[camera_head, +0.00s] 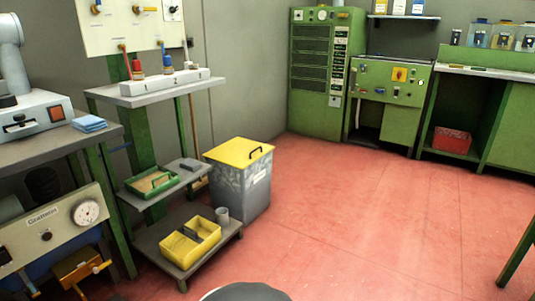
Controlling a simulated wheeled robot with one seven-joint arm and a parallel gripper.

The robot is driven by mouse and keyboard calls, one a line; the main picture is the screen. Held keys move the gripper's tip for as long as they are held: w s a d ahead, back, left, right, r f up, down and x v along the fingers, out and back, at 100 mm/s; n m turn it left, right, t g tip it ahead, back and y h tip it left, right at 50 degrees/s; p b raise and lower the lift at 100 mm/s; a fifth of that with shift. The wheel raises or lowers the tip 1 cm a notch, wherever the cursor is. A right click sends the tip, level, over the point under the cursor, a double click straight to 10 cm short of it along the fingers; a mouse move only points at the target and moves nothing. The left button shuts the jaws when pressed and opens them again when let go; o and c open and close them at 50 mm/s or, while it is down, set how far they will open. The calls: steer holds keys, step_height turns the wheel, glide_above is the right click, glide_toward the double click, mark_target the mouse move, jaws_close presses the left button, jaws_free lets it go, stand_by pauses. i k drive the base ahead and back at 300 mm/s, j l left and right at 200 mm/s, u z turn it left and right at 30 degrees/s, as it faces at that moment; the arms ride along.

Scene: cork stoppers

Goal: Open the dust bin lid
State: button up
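The dust bin (257,193) is a grey, scuffed box on the red floor, left of the picture's middle. Its yellow lid (236,151) lies flat and closed on top. A dark handle (256,152) stands on the lid toward its right side. A small pale label shows on the bin's front. The bin's lower left is partly hidden by the shelf stand. My gripper is not in view.
A shelf stand (165,250) with a yellow divided tray (190,240) and a green tray (152,183) stands left of the bin. A workbench (60,146) is at the far left. Green cabinets (325,70) line the back. The red floor (370,220) right of the bin is clear.

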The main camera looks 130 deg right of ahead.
mark_target(239, 153)
steer(key=z, duration=4.3)
steer(key=i+l, duration=0.1)
steer(key=i, duration=0.55)
steer(key=i+l, duration=0.15)
steer(key=i, duration=0.55)
steer(key=i+l, duration=0.1)
steer(key=i, duration=0.55)
steer(key=i+l, duration=0.1)
steer(key=i, duration=0.6)
